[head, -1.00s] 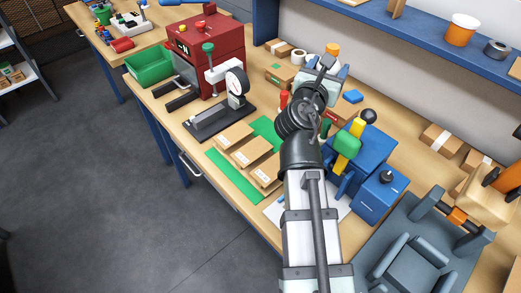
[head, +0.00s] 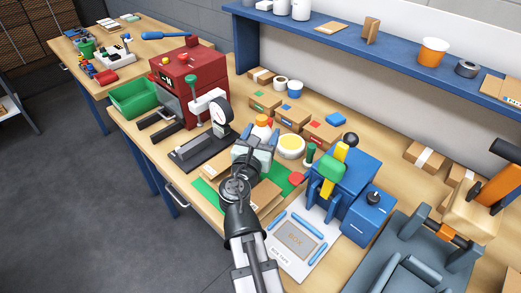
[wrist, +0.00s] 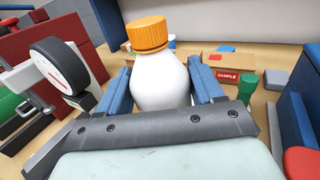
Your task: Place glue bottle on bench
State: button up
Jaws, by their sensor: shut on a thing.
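The glue bottle is white with a ribbed orange cap; it fills the middle of the wrist view (wrist: 160,80). In the head view its orange cap (head: 262,119) shows just beyond my gripper (head: 256,138). My gripper is shut on the bottle, with a blue finger on each side of its body in the wrist view. The bottle looks roughly upright. Its base is hidden behind the gripper, so I cannot tell whether it touches the wooden bench (head: 385,132). The gripper is over the middle of the bench, near the green mat (head: 206,192).
A black stand with a round dial (head: 221,112) and a red machine (head: 180,80) are to the left. A blue machine (head: 350,175) stands right. Bare wood shows at the back right.

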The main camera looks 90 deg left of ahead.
jog(key=shift+f, duration=2.45)
jog(key=shift+f, duration=0.15)
jog(key=o, duration=1.5)
jog(key=shift+c, duration=0.2)
jog(key=shift+d+r, duration=0.1)
jog(key=shift+r, duration=0.1)
jog(key=v, duration=0.6)
jog(key=shift+d, duration=0.3)
jog(key=shift+c, duration=0.3)
jog(key=shift+s+d, duration=0.2)
jog(key=shift+d, duration=0.15)
jog(key=shift+c, duration=2.8)
